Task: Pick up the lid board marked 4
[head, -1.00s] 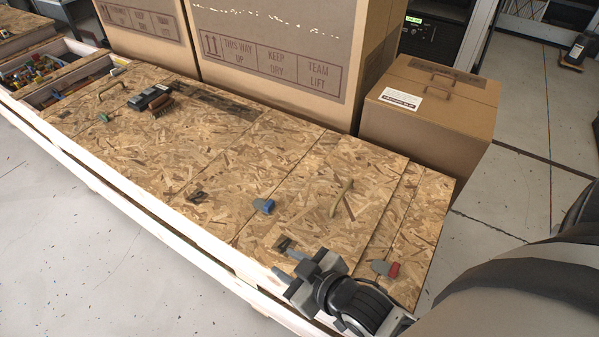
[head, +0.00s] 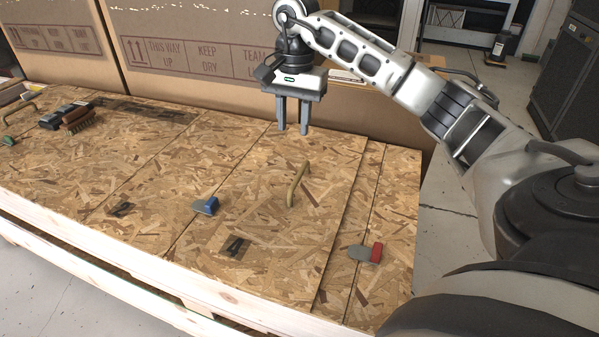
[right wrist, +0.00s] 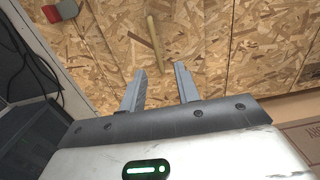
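The lid board with a dark stencilled mark (head: 235,246) near its front edge is an OSB panel (head: 265,215) on the crate's right part; the mark is too small to read surely. A tan handle (head: 298,185) stands on this board, and it also shows in the right wrist view (right wrist: 155,42). My right gripper (head: 293,128) is open and empty above the board's back edge, behind the handle. In the right wrist view its two fingers (right wrist: 158,78) are apart, with the handle ahead of them. My left gripper is not in view.
A blue-handled scraper (head: 207,205) lies near the board's left seam. A red-handled scraper (head: 366,252) lies on the boards to the right. Another marked board (head: 150,175) adjoins on the left. Large cardboard boxes (head: 190,50) stand behind. A brush (head: 78,122) lies far left.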

